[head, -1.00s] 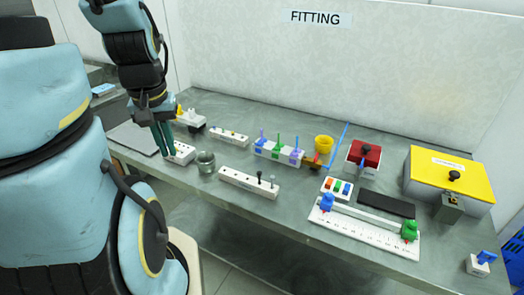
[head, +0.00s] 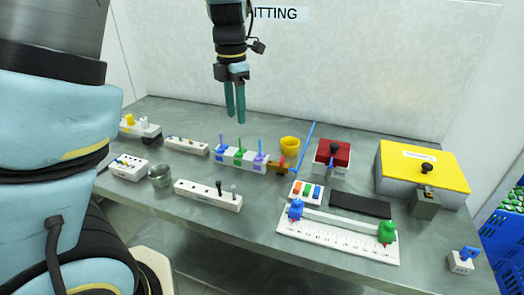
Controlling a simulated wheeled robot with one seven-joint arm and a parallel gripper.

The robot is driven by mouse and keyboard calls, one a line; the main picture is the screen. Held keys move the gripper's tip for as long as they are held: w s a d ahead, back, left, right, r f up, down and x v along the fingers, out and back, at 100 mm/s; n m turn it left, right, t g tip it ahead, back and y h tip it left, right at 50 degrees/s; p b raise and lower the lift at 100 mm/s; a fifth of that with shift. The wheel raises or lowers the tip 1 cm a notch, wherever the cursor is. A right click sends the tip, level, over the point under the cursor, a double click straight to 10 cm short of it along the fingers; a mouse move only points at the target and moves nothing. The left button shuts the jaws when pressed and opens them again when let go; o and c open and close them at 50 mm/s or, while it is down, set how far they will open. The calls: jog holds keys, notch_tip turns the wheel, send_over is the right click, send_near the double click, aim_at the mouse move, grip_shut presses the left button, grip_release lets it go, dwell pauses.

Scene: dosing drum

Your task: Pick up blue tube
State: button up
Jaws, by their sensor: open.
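My gripper (head: 235,118) hangs open and empty, fingers down, above the back of the bench. In the picture its fingertips are just above a white rack (head: 250,162) with blue, green and purple parts. A thin blue upright piece (head: 221,143) stands at the rack's left end, with a green one (head: 239,147) and a purple one (head: 260,147) to its right. A long thin blue rod (head: 305,148) shows slanted right of the yellow cup. I cannot tell which blue piece is the blue tube. The gripper touches neither.
A yellow cup (head: 290,145) and a red-topped box (head: 332,156) stand right of the rack. A grey metal cup (head: 160,176) and a white block (head: 207,195) with dark pegs are in front. A yellow-lidded box (head: 423,165) and a white ruler-like slide (head: 340,238) are at right.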

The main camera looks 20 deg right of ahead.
jog(key=d+n, duration=0.3)
jog(key=d, duration=0.3)
send_over(260, 150)
jog(key=w, duration=0.1)
notch_tip(260, 150, down, 5)
jog(key=shift+s+f+p, duration=0.15)
jog(key=shift+f+p, duration=0.2)
jog(key=shift+f, duration=0.95)
jog(key=shift+s+f+p, duration=0.15)
jog(key=shift+f+p, duration=0.15)
jog(key=shift+f, duration=1)
grip_shut()
